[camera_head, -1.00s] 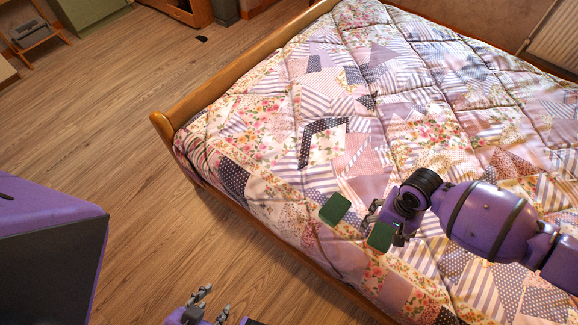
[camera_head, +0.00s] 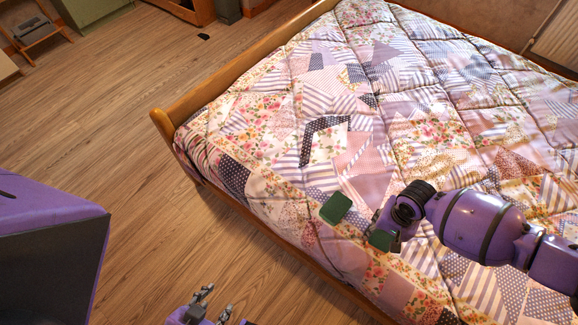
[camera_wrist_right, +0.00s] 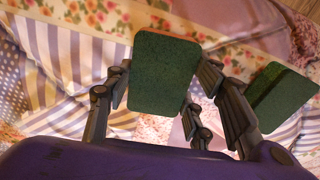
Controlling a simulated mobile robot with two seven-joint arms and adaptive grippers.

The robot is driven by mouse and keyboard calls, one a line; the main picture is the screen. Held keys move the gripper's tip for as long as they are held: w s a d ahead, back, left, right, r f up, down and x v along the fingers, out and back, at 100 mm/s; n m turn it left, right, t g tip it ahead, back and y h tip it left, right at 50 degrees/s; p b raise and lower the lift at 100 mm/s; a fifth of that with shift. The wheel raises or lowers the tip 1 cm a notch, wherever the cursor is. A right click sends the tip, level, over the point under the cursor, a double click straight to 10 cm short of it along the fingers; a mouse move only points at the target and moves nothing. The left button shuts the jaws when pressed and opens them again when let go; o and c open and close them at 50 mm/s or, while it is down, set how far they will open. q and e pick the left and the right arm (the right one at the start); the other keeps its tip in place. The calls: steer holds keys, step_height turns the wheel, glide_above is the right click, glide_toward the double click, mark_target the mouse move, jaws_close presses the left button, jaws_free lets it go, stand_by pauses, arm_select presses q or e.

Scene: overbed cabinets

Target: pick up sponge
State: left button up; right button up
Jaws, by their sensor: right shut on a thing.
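Two dark green sponges lie on the patchwork quilt near the bed's edge. One sponge (camera_head: 335,208) lies free; it appears at the right in the wrist view (camera_wrist_right: 283,98). My right gripper (camera_head: 383,229) is shut on the other sponge (camera_head: 380,241). In the right wrist view, that sponge (camera_wrist_right: 164,75) sits between the fingers of my right gripper (camera_wrist_right: 163,82). Whether it is lifted clear of the quilt is unclear. My left gripper (camera_head: 213,303) is empty over the floor at the bottom, its fingers spread.
The quilted bed (camera_head: 440,110) fills the right side, with a wooden frame rail (camera_head: 240,68) along its left edge. Open wooden floor (camera_head: 110,120) lies to the left. A radiator (camera_head: 556,38) stands at the top right.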

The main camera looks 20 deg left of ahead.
mark_target(382, 235)
arm_select(q)
steer(key=shift+w+f, duration=0.1)
steer(key=shift+f, duration=0.05)
arm_select(e)
steer(key=shift+r, duration=0.5)
steer(key=r, duration=0.1)
steer(key=r+p, duration=0.1)
steer(key=r, duration=0.1)
steer(key=shift+s+a, duration=0.2)
arm_select(q)
steer(key=r, duration=0.1)
steer(key=r+p, duration=0.2)
steer(key=shift+w+a+r, duration=0.1)
steer(key=shift+w+a, duration=0.05)
steer(key=shift+w, duration=0.15)
arm_select(e)
steer(key=s+a+r, duration=0.8)
steer(key=s+r, duration=0.1)
steer(key=s, duration=0.1)
steer(key=shift+s, duration=0.4)
steer(key=shift+a, duration=0.1)
